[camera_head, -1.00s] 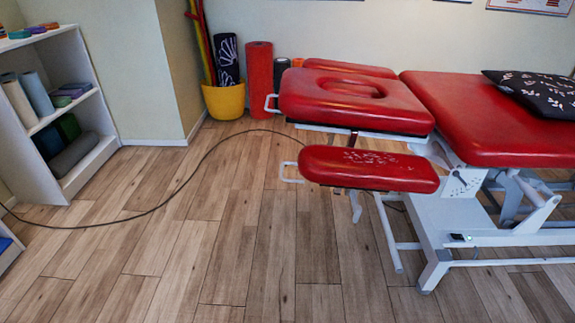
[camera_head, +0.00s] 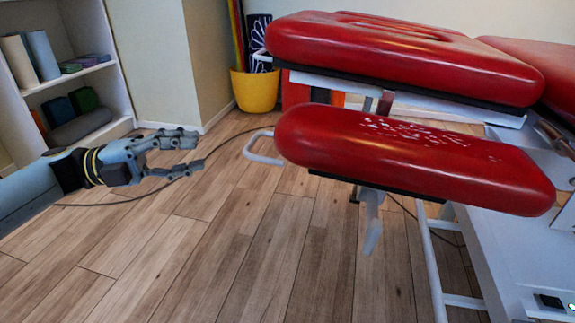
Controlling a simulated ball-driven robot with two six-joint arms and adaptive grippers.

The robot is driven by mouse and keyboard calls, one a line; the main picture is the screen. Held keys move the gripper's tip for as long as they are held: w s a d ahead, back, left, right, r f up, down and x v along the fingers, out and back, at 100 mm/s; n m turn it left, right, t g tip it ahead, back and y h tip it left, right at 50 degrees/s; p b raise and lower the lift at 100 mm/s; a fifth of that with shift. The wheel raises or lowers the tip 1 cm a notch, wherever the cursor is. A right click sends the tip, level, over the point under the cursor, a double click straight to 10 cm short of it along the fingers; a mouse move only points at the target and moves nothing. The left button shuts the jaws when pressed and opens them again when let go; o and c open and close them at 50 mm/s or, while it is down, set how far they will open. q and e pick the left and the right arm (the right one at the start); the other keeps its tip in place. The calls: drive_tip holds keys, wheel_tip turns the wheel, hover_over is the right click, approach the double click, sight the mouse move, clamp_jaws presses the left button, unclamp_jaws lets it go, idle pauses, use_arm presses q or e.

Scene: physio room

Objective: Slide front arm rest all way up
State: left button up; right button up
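The front arm rest (camera_head: 400,155) is a long red pad with worn white specks. It sits lower than and in front of the red headrest section (camera_head: 400,58) of the treatment table. A white metal loop handle (camera_head: 262,148) sticks out from its left end, and a white lever (camera_head: 372,220) hangs beneath it. My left gripper (camera_head: 191,153) is at the left with its fingers spread apart and empty. It points right toward the loop handle, with a gap between them. My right gripper is out of view.
A white shelf (camera_head: 78,80) with rolls and blocks stands at the left. A yellow pot (camera_head: 255,90) is by the wall. A black cable (camera_head: 215,148) runs over the wooden floor. The white table frame (camera_head: 520,260) fills the lower right. Floor in front is clear.

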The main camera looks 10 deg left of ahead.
sight(248, 144)
use_arm(q)
drive_tip(key=b+x, duration=0.1)
drive_tip(key=x, duration=0.4)
drive_tip(key=b+x, duration=0.1)
drive_tip(key=x, duration=0.5)
drive_tip(key=shift+w+a+r, duration=0.1)
drive_tip(key=shift+w, duration=0.1)
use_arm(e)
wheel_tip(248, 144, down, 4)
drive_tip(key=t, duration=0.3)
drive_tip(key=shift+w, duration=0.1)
use_arm(q)
clamp_jaws()
